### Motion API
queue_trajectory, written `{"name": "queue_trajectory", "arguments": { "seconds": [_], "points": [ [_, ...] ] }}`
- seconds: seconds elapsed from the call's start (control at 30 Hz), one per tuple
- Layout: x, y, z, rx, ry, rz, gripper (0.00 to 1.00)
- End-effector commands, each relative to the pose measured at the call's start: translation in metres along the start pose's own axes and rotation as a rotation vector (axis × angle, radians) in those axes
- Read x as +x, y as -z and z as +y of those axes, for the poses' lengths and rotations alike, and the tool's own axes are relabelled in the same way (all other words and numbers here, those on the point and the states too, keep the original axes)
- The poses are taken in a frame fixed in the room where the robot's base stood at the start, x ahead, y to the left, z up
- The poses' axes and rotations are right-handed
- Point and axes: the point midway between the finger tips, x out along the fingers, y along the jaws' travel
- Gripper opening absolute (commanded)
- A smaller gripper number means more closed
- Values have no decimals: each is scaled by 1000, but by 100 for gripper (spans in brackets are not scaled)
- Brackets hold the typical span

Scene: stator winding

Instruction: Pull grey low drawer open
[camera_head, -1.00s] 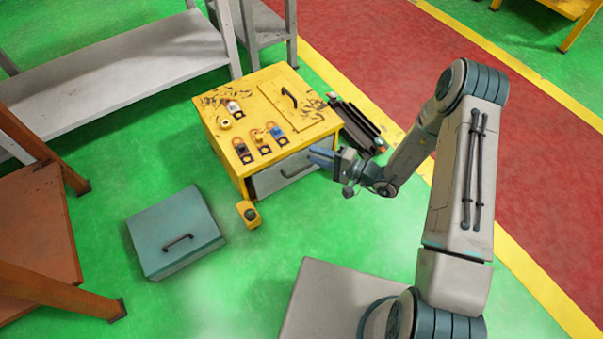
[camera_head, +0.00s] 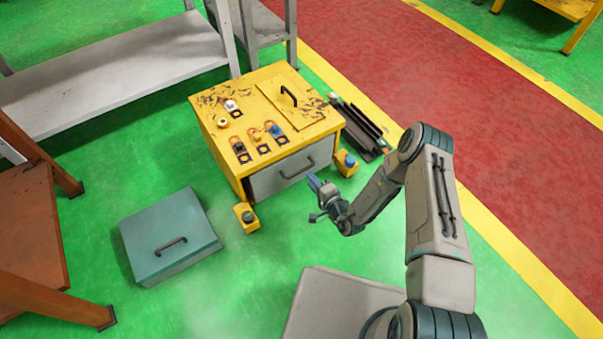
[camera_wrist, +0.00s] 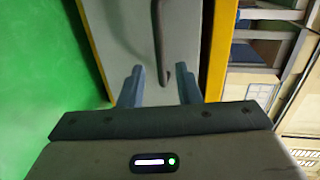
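The grey drawer (camera_head: 268,184) is the front panel low under the yellow workbench top, and it looks closed. Its dark bar handle (camera_head: 297,168) is in clear view. My gripper (camera_head: 314,184) is in front of the drawer's right part, below the handle in the head view, and looks apart from it. In the wrist view the drawer front (camera_wrist: 120,30) fills the upper middle, with the handle (camera_wrist: 157,30) running up it. The two blue fingers of my gripper (camera_wrist: 160,68) are open, and the handle's lower end shows between them. I cannot tell how far ahead of the fingers the handle is.
Yellow button boxes stand on the floor left (camera_head: 246,220) and right (camera_head: 346,163) of the workbench. A teal box (camera_head: 150,225) with a handle lies on the floor at left. Small parts lie on the yellow top (camera_head: 225,100). Green floor is clear before the drawer.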

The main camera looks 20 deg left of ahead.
Motion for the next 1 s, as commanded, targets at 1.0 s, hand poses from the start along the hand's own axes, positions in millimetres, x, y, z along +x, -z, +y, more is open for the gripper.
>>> {"name": "queue_trajectory", "arguments": {
  "seconds": [1.0],
  "points": [
    [74,0,0,0,0,0,0]
  ]
}}
